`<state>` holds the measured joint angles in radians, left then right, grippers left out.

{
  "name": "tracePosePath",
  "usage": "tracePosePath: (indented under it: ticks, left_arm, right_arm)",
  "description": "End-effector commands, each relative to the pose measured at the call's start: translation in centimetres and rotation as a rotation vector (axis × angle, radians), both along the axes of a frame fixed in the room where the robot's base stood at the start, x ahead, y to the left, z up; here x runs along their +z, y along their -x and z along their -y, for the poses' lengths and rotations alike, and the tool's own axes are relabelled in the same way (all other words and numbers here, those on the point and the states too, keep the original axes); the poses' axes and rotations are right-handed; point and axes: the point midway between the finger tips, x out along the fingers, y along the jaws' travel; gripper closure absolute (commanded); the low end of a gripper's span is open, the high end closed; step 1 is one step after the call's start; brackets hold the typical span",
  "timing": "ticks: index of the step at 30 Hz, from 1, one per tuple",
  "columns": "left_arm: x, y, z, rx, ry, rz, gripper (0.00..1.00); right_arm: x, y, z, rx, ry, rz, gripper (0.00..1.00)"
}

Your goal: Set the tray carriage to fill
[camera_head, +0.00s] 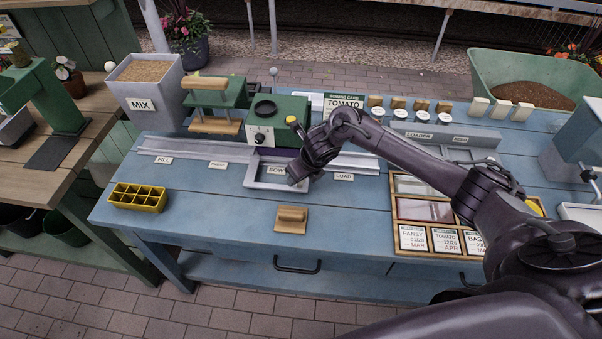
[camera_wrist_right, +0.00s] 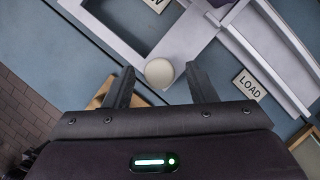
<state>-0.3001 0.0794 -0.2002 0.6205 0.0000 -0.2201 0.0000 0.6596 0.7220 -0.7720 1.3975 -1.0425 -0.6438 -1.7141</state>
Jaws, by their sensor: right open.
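The tray carriage (camera_head: 262,186) is a light grey open rectangular frame on the rail, at the SOW label (camera_head: 278,170). The FILL label (camera_head: 163,160) is at the rail's left end. My right gripper (camera_head: 299,174) is over the carriage's right front corner. In the right wrist view my right gripper (camera_wrist_right: 159,70) is open, with a pale round knob (camera_wrist_right: 159,73) between its fingers. The knob is by the carriage frame (camera_wrist_right: 125,38); whether the fingers touch it I cannot tell. In the head view the gripper hides the knob. My left gripper is not in view.
The rail (camera_head: 205,152) runs left past the PRESS label (camera_head: 217,165); the LOAD label (camera_head: 344,177) is to the right. A green press (camera_head: 215,95), a green dial box (camera_head: 272,125) and the MIX bin (camera_head: 147,85) stand behind. A yellow cell tray (camera_head: 137,197) and wooden block (camera_head: 291,219) lie in front.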

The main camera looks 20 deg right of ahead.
Motion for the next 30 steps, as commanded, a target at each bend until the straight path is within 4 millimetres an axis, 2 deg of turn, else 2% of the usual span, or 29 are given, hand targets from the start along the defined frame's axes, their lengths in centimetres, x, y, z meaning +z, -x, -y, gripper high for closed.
tracePosePath:
  ticks: [8, 20, 30]
  left_arm:
    - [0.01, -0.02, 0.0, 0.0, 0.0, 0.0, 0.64]
    - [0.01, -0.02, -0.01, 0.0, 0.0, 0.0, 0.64]
    - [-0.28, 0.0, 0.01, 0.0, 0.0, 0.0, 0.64]
  right_arm:
    - [-0.26, -0.08, -0.03, -0.001, 0.0, 0.0, 0.49]
    - [-0.21, -0.1, -0.01, -0.001, 0.0, 0.001, 1.0]
    - [-0.22, -0.3, -0.28, -0.001, -0.001, 0.002, 1.0]
